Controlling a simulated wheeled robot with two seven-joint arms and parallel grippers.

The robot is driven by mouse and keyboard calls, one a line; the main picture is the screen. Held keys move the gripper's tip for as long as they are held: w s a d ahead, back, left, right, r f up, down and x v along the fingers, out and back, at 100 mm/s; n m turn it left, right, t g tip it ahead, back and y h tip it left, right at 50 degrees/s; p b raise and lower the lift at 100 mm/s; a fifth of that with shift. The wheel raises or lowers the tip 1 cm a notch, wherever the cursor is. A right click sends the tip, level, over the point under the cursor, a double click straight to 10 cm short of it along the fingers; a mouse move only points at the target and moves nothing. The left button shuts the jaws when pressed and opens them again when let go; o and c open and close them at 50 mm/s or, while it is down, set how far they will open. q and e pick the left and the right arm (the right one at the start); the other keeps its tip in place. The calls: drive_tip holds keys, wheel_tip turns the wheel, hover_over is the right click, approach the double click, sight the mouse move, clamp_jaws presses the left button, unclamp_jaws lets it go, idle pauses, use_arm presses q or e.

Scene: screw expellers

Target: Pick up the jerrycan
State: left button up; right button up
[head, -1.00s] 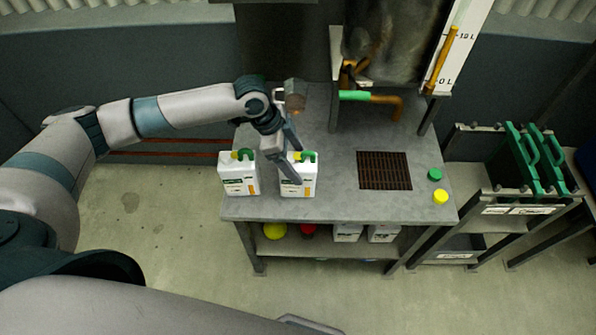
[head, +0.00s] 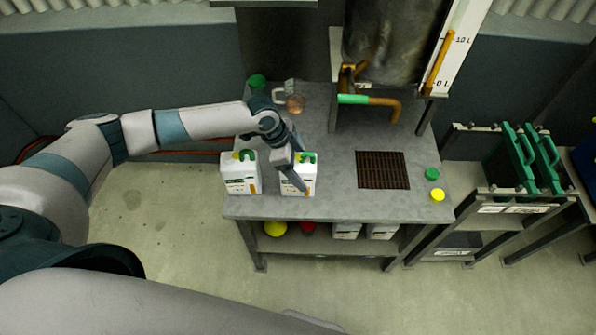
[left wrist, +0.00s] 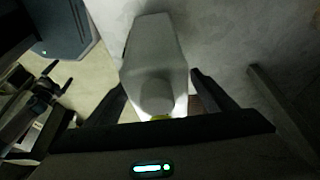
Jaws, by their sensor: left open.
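Two white jerrycans with green handles and yellow marks stand upright near the left front of the grey table (head: 335,205). One is the left jerrycan (head: 240,182). The other is the right jerrycan (head: 299,184), with my left gripper (head: 300,168) at its top, partly covering its front. In the left wrist view a pale jerrycan body (left wrist: 153,60) lies between the two spread dark fingers of the left gripper (left wrist: 157,85). The fingers are open, with no clear grip on it. My right gripper is not in view.
A copper-coloured jug (head: 294,103) and a green item (head: 257,82) stand at the back left. More containers (head: 381,231) sit below.

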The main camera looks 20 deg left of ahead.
use_arm(q)
drive_tip(key=shift+x, duration=0.85)
drive_tip(key=shift+c, duration=0.4)
drive_tip(key=c, duration=1.5)
drive_tip(key=shift+r, duration=0.1)
drive_tip(key=c, duration=0.3)
drive_tip(key=shift+d+r, duration=0.1)
drive_tip(key=shift+r, duration=0.35)
wheel_tip(320, 180, up, 3)
drive_tip(key=shift+r+b, duration=0.1)
drive_tip(key=shift+b, duration=0.95)
drive_tip(key=s+d+r+b, duration=0.3)
drive_tip(key=s+d+r, duration=0.3)
drive_tip(key=d, duration=0.3)
drive_tip(key=shift+s+d+r, duration=0.25)
drive_tip(key=shift+d+r, duration=0.05)
drive_tip(key=shift+r, duration=0.2)
